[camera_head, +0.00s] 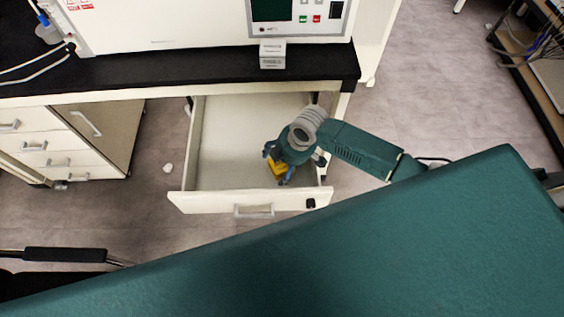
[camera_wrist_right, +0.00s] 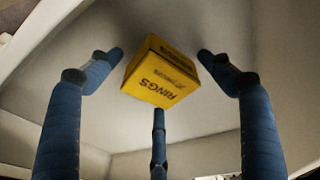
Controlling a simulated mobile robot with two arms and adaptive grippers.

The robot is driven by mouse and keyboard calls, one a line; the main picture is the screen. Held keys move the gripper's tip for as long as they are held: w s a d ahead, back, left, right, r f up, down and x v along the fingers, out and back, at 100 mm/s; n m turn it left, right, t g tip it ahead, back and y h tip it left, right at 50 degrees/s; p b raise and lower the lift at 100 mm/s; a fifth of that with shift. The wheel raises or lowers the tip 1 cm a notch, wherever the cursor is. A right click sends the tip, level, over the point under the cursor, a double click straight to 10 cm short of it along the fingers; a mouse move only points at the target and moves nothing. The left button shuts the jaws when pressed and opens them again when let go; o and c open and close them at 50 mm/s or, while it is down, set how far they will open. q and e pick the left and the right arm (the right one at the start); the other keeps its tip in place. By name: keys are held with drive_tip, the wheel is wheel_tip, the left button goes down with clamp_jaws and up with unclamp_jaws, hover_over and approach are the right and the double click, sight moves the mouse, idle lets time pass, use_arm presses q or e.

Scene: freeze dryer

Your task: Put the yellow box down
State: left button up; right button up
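The yellow box (camera_head: 279,168), printed "RINGS", is inside the open drawer (camera_head: 222,150), near its front right. In the right wrist view the box (camera_wrist_right: 160,75) appears tilted, against the pale drawer interior. I cannot tell whether it rests flat on the drawer floor. My right gripper (camera_head: 284,166) is over the box inside the drawer. In the wrist view its three blue fingers (camera_wrist_right: 158,75) are spread around the box. Small gaps show beside the left and right fingertips, and the lower finger ends just under the box's lower edge. My left gripper is not in view.
The drawer's front panel (camera_head: 250,202) and side walls surround my right gripper closely. A drawer cabinet (camera_head: 85,145) is at left. The drawer's left part is empty.

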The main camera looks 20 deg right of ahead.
drive_tip(key=shift+r, duration=0.1)
drive_tip(key=p+v, duration=0.1)
drive_tip(key=v, duration=1.1)
drive_tip(key=shift+r, duration=0.1)
